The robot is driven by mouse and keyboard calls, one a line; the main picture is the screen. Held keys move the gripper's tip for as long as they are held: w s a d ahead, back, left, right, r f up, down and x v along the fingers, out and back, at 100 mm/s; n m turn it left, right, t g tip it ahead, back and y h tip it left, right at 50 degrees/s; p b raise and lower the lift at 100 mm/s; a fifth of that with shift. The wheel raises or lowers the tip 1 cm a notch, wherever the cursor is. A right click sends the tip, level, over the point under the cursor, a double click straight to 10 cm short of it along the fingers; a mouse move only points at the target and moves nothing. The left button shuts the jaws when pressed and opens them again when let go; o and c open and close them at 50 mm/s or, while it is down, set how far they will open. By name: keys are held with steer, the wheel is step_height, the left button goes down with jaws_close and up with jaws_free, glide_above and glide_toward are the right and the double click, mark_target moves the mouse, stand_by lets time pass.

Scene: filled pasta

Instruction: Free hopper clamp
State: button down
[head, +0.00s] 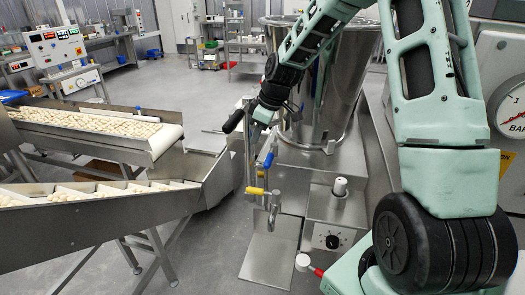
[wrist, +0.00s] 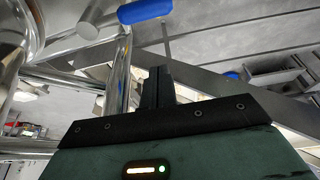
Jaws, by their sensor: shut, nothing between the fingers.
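The steel hopper (head: 345,75) stands upright on the machine, partly hidden behind my arm. Beside its lower left is steel pipework with a black-ended lever (head: 233,121), a blue handle (head: 268,160) and a yellow handle (head: 254,191). I cannot tell for certain which of these is the hopper clamp. My gripper (head: 258,128) is close to the pipework, just right of the black-ended lever. In the wrist view my gripper (wrist: 158,86) has its dark fingers together and empty, beside a shiny pipe. The blue handle (wrist: 145,10) is beyond the fingertips, apart from them.
To the left, conveyors (head: 100,122) carry pale pasta pieces. A control panel (head: 56,47) stands behind them. A pressure gauge (head: 512,108) is at the right. Open grey floor lies behind the pipework.

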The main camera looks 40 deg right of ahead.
mark_target(271, 160)
step_height(271, 160, down, 6)
steer(key=s+d+p, duration=0.1)
steer(key=p, duration=0.2)
steer(key=shift+s+f+p, duration=0.15)
steer(key=shift+s+p, duration=0.1)
steer(key=shift+p, duration=0.15)
steer(key=shift+d, duration=0.15)
steer(key=shift+s+n, duration=0.25)
steer(key=shift+n, duration=0.05)
